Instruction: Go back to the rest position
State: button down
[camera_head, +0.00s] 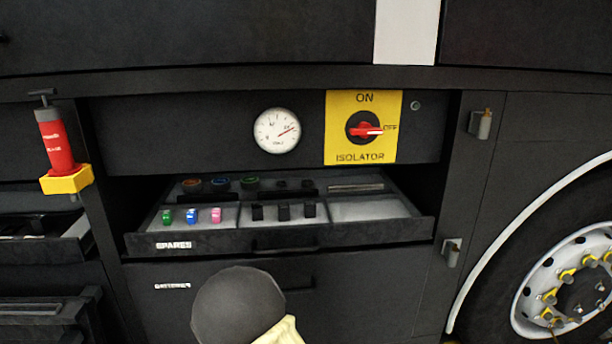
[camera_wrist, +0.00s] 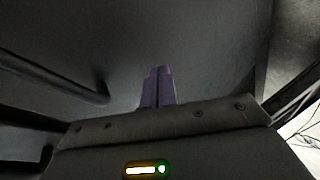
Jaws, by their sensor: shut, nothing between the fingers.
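My gripper (camera_wrist: 158,78) shows in the wrist view with its two purple fingers together and nothing between them. It faces a dark grey surface, apart from it as far as I can tell. In the head view a dark rounded part of my arm shows at the bottom centre, in front of the lower drawer front. My fingers are not visible in the head view.
An open drawer labelled SPARES (camera_head: 290,240) juts out, with small coloured and black parts in it. Above are a round gauge (camera_head: 277,131) and a yellow isolator panel (camera_head: 363,148), its red switch towards OFF.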

jog(key=s+d+r+m+g+h, duration=0.25)
jog(key=d+m, duration=0.25)
jog(key=d, duration=0.5)
jog(key=s+d+r+m+g+h, duration=0.1)
jog(key=s+d+m+g+h, duration=0.2)
jog(key=d, duration=0.6)
jog(key=s+d+r+m+g, duration=0.2)
jog(key=s+d+m, duration=0.3)
jog(key=s, duration=0.4)
jog(key=s+d+r+m+g, duration=0.2)
jog(key=s+d+r+m, duration=0.15)
jog(key=s+d, duration=0.4)
jog(key=w+p+v, duration=0.2)
jog(key=p+v, duration=1)
jog(key=p, duration=0.1)
jog(key=w+r+p+v, duration=0.1)
jog(key=w+p+v, duration=0.1)
jog(key=p+v, duration=1)
jog(key=shift+p, duration=0.7)
jog(key=shift+w+a, duration=0.15)
